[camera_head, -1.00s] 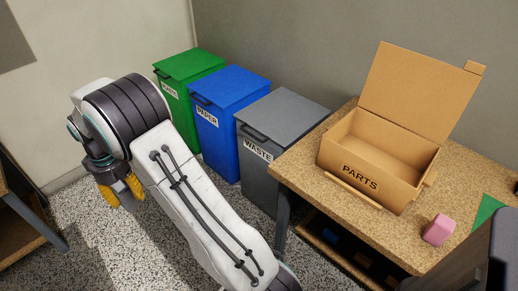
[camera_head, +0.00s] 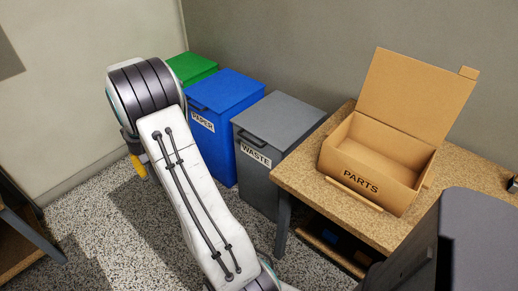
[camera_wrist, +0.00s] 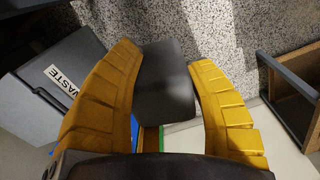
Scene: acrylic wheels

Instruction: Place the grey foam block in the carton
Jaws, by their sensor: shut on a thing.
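The carton (camera_head: 342,164) is an open brown box marked PARTS, its lid raised at the back, standing on the speckled table at the right of the head view. Its visible inside looks empty. My gripper (camera_wrist: 165,57) is shut on the grey foam block (camera_wrist: 168,92), a dark block between the two yellow fingers in the wrist view. In the head view one yellow finger of my gripper (camera_head: 138,168) shows below my arm, over the floor at the left and well away from the carton. The block is hidden there.
A grey WASTE bin (camera_head: 278,120), a blue PAPER bin (camera_head: 232,90) and a green bin (camera_head: 192,67) stand along the wall between my arm and the table (camera_head: 300,170). Another table edge (camera_head: 30,240) shows at the lower left.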

